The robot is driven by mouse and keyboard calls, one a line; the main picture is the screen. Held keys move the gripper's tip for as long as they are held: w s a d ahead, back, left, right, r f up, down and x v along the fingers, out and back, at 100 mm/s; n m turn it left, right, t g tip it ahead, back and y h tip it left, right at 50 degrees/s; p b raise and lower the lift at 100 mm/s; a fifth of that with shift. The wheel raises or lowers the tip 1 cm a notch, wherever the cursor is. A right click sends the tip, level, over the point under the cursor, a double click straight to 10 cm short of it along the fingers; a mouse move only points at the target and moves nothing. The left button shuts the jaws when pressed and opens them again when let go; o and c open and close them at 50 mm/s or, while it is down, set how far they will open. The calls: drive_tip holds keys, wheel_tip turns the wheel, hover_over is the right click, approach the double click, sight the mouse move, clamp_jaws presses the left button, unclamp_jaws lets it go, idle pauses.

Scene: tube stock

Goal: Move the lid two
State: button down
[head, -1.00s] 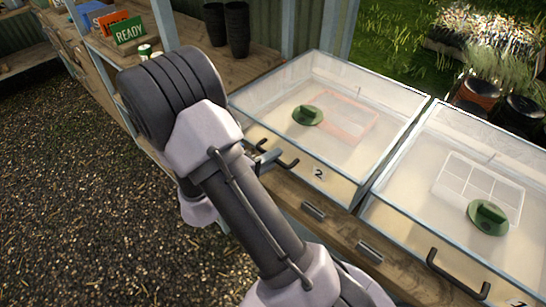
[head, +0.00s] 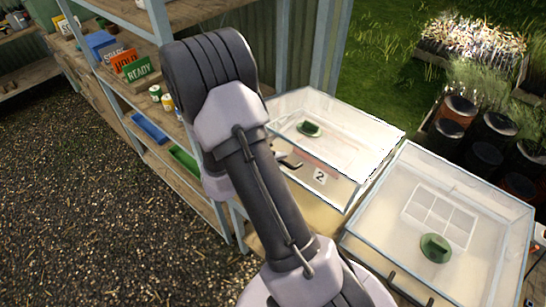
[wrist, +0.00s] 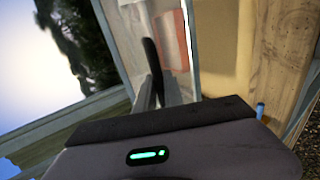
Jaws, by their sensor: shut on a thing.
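Lid two (head: 350,137) is a clear panel in a pale metal frame, on the box marked 2 (head: 320,176). A green round piece (head: 310,128) and a pale orange-edged rectangle show at it. My gripper (wrist: 158,88) is shut on the dark handle (wrist: 152,62) at the lid's front. In the head view my arm hides most of the gripper, and the handle (head: 291,163) shows just right of the arm. I cannot tell whether the lid is raised off its frame.
A second clear-lidded box (head: 480,215) stands close on the right, with its own green piece (head: 435,248). A wooden shelf unit (head: 190,165) with signs and small jars stands at the left. Dark pots (head: 490,130) stand behind on grass. Open gravel (head: 90,200) lies at the left.

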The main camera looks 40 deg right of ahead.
drive_tip(key=d+r+p, duration=0.2)
drive_tip(key=r+p, duration=0.1)
drive_tip(key=p, duration=0.1)
drive_tip(key=d+r+y+p, duration=0.1)
drive_tip(key=r+p, duration=0.3)
drive_tip(key=d+r+y+p, duration=0.1)
drive_tip(key=d+r+p, duration=0.1)
drive_tip(key=r+p, duration=0.2)
drive_tip(key=shift+w+d, duration=0.2)
drive_tip(key=shift+d, duration=0.1)
drive_tip(key=d+r+p, duration=0.5)
drive_tip(key=d+p, duration=0.1)
drive_tip(key=p, duration=0.2)
drive_tip(key=shift+w+d+r+y+p, duration=0.15)
drive_tip(key=shift+w+r+y+p, duration=0.15)
drive_tip(key=shift+r+y+p, duration=0.1)
drive_tip(key=c, duration=1.5)
unclamp_jaws()
drive_tip(key=shift+o, duration=0.2)
drive_tip(key=p+v, duration=0.1)
drive_tip(key=v, duration=1.6)
drive_tip(key=shift+w+p, duration=0.15)
drive_tip(key=shift+p, duration=0.2)
